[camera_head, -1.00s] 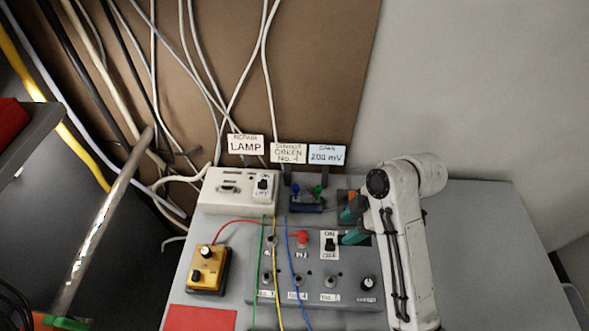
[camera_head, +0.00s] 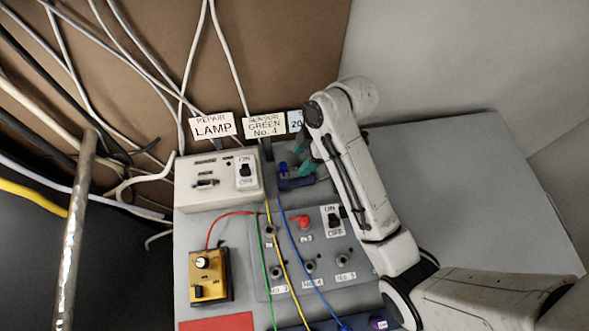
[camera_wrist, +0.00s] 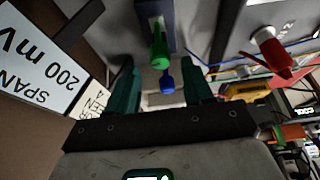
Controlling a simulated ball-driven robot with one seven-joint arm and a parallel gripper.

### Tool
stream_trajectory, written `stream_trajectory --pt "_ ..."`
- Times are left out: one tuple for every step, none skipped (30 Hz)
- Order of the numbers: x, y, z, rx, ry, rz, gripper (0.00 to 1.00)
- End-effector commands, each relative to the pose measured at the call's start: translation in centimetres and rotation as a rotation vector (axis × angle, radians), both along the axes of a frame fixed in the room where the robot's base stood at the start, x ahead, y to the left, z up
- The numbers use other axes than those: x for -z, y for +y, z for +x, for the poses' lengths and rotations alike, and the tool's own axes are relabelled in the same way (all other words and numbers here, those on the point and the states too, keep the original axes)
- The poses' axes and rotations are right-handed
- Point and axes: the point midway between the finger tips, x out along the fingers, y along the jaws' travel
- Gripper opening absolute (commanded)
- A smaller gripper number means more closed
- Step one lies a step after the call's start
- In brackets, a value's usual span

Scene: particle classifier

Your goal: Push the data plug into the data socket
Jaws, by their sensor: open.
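My gripper (camera_head: 304,155) is open over the small dark blue device (camera_head: 296,183) behind the control panel. In the wrist view, its teal fingers (camera_wrist: 162,75) stand apart, with a green plug (camera_wrist: 159,52) and a blue plug (camera_wrist: 167,82) in the gap between them. Neither finger is clearly touching a plug. In the head view, the blue plug (camera_head: 284,168) shows at the device's left end; the green one is hidden by the fingers. The white box (camera_head: 218,200) has a D-shaped socket (camera_head: 205,183) on top. I cannot tell which parts are the data plug and data socket.
A LAMP sign (camera_head: 213,126) and a GREEN No. 4 sign (camera_head: 264,127) stand behind. The grey panel (camera_head: 352,265) holds knobs, a switch (camera_head: 334,219) and a red plug (camera_head: 305,222). Thin wires cross it. A yellow meter box (camera_head: 210,277) lies left. The right tabletop (camera_head: 450,180) is clear.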

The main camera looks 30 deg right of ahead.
Motion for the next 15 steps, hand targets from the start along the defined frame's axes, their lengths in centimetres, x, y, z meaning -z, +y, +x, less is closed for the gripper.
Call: stream_trajectory --pt "0.2 0.1 0.0 -0.001 0.002 0.0 0.51" --pt "0.4 0.2 0.0 -0.001 0.002 0.0 0.51" --pt "0.6 0.3 0.0 -0.001 0.003 0.0 0.51" --pt "0.9 0.4 0.0 -0.001 0.003 0.0 0.51" --pt "1.2 0.6 0.0 -0.002 0.004 0.0 0.51" --pt "1.7 0.8 0.1 -0.002 0.005 0.0 0.51" --pt "2.1 1.0 0.1 -0.002 0.005 -0.001 0.51" --pt "2.5 1.2 0.2 -0.002 0.005 -0.001 0.51" --pt "3.1 1.4 0.3 -0.002 0.005 -0.001 0.51" --pt "3.5 1.6 0.4 -0.002 0.005 -0.001 0.51" --pt "3.9 1.7 0.4 -0.002 0.003 -0.001 0.51" --pt "4.3 1.8 0.5 -0.001 0.003 -0.001 0.51" --pt "4.5 1.9 0.5 -0.001 0.003 -0.001 0.51" --pt "4.7 2.0 0.6 0.0 0.002 -0.001 0.51" --pt "4.9 2.0 0.6 0.0 0.0 -0.001 0.51"
